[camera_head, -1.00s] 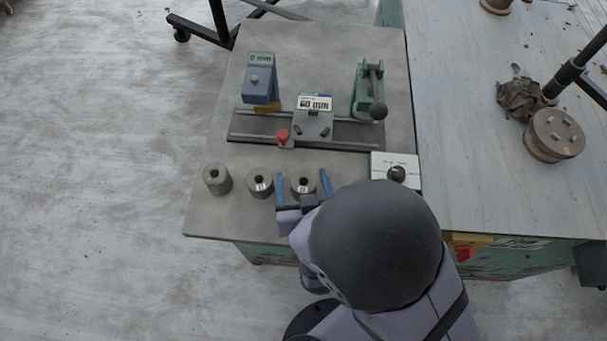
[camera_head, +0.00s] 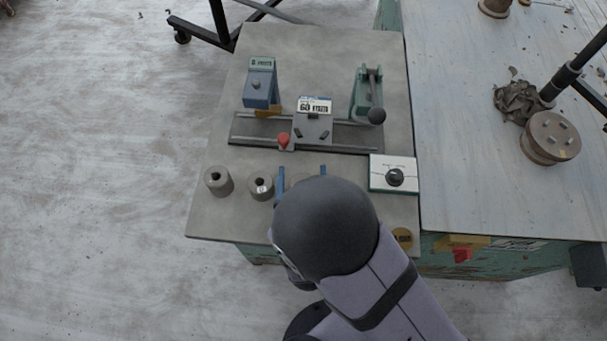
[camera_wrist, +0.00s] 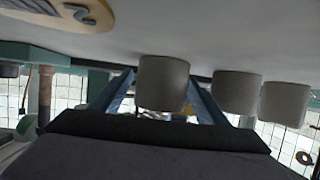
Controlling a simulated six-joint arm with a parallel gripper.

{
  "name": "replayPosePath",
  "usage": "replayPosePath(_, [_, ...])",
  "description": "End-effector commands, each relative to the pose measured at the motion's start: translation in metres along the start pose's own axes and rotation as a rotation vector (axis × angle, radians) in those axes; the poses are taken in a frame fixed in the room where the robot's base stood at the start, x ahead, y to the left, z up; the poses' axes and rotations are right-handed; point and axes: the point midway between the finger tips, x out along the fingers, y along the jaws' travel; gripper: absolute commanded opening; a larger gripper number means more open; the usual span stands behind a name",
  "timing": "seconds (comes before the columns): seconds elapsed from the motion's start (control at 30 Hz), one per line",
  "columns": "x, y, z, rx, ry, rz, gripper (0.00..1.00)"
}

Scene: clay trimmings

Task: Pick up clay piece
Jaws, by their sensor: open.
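Three short grey hollow cylinders, which look like the clay pieces, stand in a row near the front of the grey board. In the head view the left one (camera_head: 218,181) and the middle one (camera_head: 261,186) are clear. The right one (camera_head: 299,179) is mostly hidden behind my arm. My gripper (camera_head: 302,176) is open, its blue fingertips showing either side of the right cylinder. The wrist view appears upside down; there one cylinder (camera_wrist: 163,83) stands between the blue fingers, with gaps beside it. The other two (camera_wrist: 237,92) (camera_wrist: 285,103) stand to the right.
Behind the row is a dark rail fixture (camera_head: 313,131) with a red knob, a blue block (camera_head: 262,85) and a green lever press (camera_head: 368,95). A white control box (camera_head: 393,174) is right of the gripper. Crumpled clay (camera_head: 518,99) lies on the right table.

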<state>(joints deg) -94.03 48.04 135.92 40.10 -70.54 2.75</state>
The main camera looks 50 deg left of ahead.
Motion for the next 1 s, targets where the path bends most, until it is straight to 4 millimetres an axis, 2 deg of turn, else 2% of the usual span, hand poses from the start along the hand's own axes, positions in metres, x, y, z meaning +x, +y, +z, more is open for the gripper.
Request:
replayPosePath(0.1, [0.0064, 0.0006, 0.0001, 0.0, -0.001, 0.001, 0.68])
replayPosePath(0.37, [0.0077, 0.0002, 0.0004, 0.0, -0.001, 0.0, 0.68])
replayPosePath(0.47, [0.0076, 0.0002, 0.0003, 0.0, -0.001, 0.0, 0.49])
replayPosePath(0.6, [0.0076, 0.0002, 0.0003, 0.0, -0.001, 0.0, 0.17])
replayPosePath(1.0, [0.0066, -0.0001, -0.0031, 0.001, 0.001, -0.001, 0.17])
